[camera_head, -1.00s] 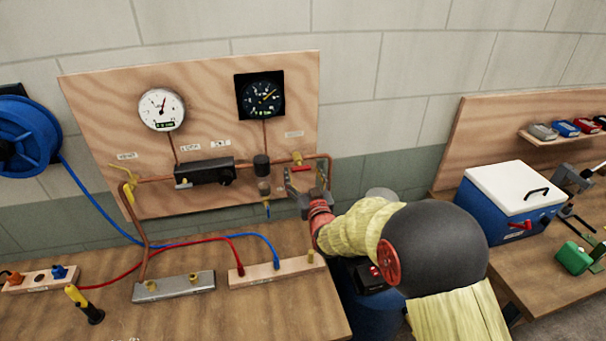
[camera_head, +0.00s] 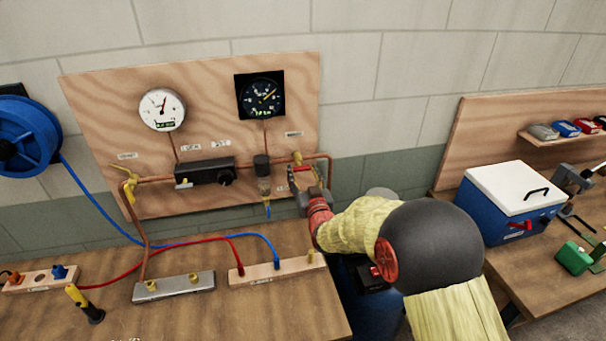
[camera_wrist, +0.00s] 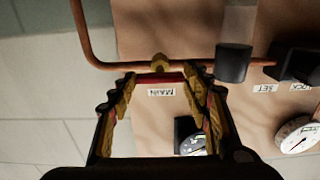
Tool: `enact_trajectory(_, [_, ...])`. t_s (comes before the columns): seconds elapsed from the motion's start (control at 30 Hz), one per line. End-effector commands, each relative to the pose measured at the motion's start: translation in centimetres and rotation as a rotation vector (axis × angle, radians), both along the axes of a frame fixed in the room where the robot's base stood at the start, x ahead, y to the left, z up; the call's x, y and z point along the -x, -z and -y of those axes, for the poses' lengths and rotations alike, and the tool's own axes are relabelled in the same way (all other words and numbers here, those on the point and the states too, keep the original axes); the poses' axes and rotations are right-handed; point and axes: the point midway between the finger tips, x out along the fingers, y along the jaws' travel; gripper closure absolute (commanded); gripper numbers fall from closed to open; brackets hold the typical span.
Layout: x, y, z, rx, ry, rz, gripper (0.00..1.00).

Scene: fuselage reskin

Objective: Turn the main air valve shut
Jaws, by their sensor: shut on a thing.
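The main air valve (camera_head: 297,157) is a brass fitting on the copper pipe at the right side of the wooden panel. In the wrist view the brass valve body (camera_wrist: 158,61) sits just beyond my fingertips, beside a label reading MAIN. Its red lever handle (camera_wrist: 160,77) lies across between the two fingers, roughly parallel to the pipe run there. My gripper (camera_head: 303,178) reaches in from the lower right and is shut on the red handle, one fingertip at each end. The same gripper (camera_wrist: 160,82) fills the middle of the wrist view.
A white gauge (camera_head: 162,109) and a black gauge (camera_head: 262,96) hang above the pipe. A black regulator block (camera_head: 205,171) and a filter bowl (camera_head: 263,188) are left of the valve. Blue and red hoses cross the bench. A blue cooler (camera_head: 511,202) stands right.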

Motion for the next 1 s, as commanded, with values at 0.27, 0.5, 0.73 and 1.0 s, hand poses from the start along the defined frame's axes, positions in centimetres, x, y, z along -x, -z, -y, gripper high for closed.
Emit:
enact_trajectory(0.27, [0.00,0.02,-0.01,-0.001,0.000,0.000,0.77])
enact_trajectory(0.5, [-0.01,0.17,-0.01,-0.048,0.000,-0.013,0.77])
enact_trajectory(0.73, [-0.02,0.39,-0.02,-0.185,0.000,-0.050,0.77])
enact_trajectory(1.0, [-0.01,0.45,-0.01,-0.425,-0.001,-0.119,0.77])
